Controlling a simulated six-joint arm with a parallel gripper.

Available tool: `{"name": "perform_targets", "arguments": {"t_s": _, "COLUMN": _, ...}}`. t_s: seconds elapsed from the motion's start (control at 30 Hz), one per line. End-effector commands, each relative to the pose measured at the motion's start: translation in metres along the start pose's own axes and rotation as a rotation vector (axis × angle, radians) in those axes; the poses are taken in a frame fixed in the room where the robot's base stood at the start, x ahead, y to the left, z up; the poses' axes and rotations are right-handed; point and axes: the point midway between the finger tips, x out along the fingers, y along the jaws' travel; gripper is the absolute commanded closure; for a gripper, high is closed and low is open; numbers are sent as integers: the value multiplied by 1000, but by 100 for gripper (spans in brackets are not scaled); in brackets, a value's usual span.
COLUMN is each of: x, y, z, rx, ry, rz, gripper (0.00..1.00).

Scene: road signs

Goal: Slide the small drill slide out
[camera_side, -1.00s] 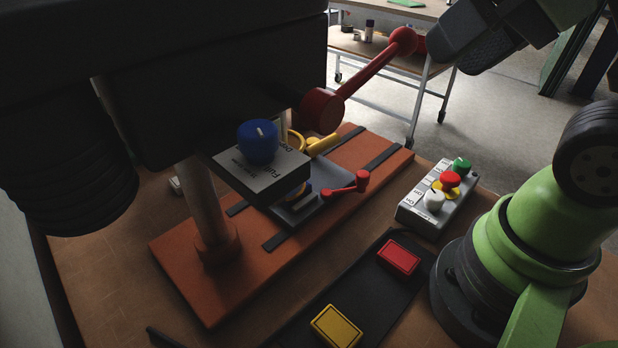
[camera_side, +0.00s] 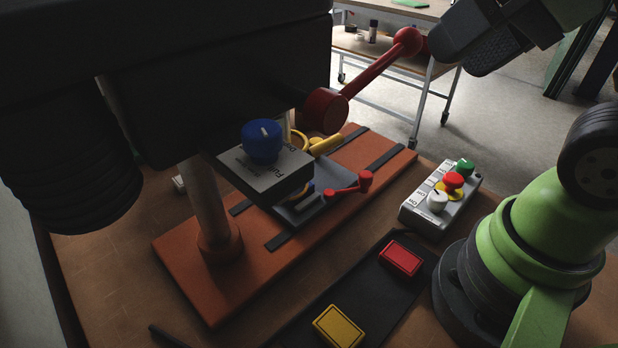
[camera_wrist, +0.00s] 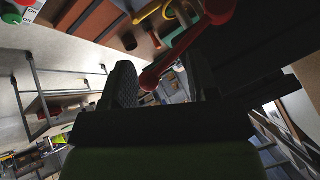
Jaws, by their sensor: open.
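A dark grey slide-like plate (camera_side: 338,179) lies on the orange base under the drill head; I cannot tell for certain that it is the small drill slide. A small red crank (camera_side: 352,187) is at its right side, and the drill head's grey block partly hides it. My gripper (camera_side: 456,55) is open at the upper right, away from the plate and close to the red ball of the drill lever (camera_side: 375,72). In the wrist view the red lever's knob (camera_wrist: 150,80) shows between my gripper's fingers (camera_wrist: 165,88); I cannot tell whether they touch it.
A blue knob (camera_side: 262,141) sits on the grey block of the drill head. A control box (camera_side: 425,218) with white, red and green knobs stands to the right. A black mat (camera_side: 375,285) with a red box (camera_side: 401,258) and a yellow box (camera_side: 339,327) lies in front.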

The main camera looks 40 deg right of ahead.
Motion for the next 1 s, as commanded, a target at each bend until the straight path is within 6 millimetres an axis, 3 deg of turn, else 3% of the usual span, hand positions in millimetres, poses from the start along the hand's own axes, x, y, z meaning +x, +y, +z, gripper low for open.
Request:
{"name": "perform_targets", "arguments": {"t_s": 0.07, "x": -1, "y": -4, "z": -7, "rx": 17, "ry": 12, "rz": -12, "gripper": 43}}
{"name": "perform_targets", "arguments": {"t_s": 0.17, "x": -3, "y": -18, "z": -36, "rx": 84, "ry": 59, "rz": -57, "gripper": 43}}
{"name": "perform_targets", "arguments": {"t_s": 0.37, "x": 8, "y": -42, "z": -146, "rx": 258, "ry": 225, "rz": -164, "gripper": 43}}
{"name": "perform_targets", "arguments": {"t_s": 0.5, "x": 43, "y": -30, "z": -205, "rx": 258, "ry": 291, "rz": -139, "gripper": 43}}
{"name": "perform_targets", "arguments": {"t_s": 0.6, "x": 77, "y": -13, "z": -227, "rx": 200, "ry": 295, "rz": -84, "gripper": 43}}
{"name": "perform_targets", "arguments": {"t_s": 0.8, "x": 166, "y": 32, "z": -238, "rx": -19, "ry": 201, "rz": 57, "gripper": 43}}
{"name": "perform_targets", "arguments": {"t_s": 0.93, "x": 223, "y": 52, "z": -221, "rx": -205, "ry": 59, "rz": 102, "gripper": 43}}
{"name": "perform_targets", "arguments": {"t_s": 1.0, "x": 252, "y": 54, "z": -202, "rx": -317, "ry": -68, "rz": 99, "gripper": 43}}
